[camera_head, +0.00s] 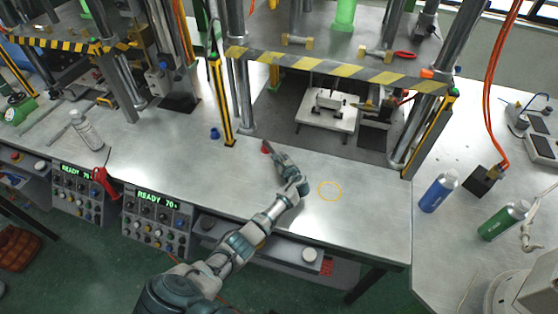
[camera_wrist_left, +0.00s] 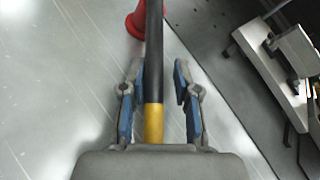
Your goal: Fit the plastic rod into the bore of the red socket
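The red socket (camera_head: 266,147) stands on the steel bench by the tip of my left gripper (camera_head: 282,156). It also shows at the top of the left wrist view (camera_wrist_left: 133,22). The plastic rod (camera_wrist_left: 153,62), black with a yellow end, runs lengthwise between the left fingers. The fingers are apart, with a gap visible on each side of the rod. The rod partly covers the socket's right edge in that view, and its far end is out of frame. I cannot tell how high it is above the bench. My right gripper is not in view.
A press frame with a striped yellow-black bar (camera_head: 330,70) stands behind, with a white block (camera_head: 327,108) inside. A blue cap (camera_head: 214,133) is left of the socket. Blue (camera_head: 438,192) and green (camera_head: 502,221) bottles stand right.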

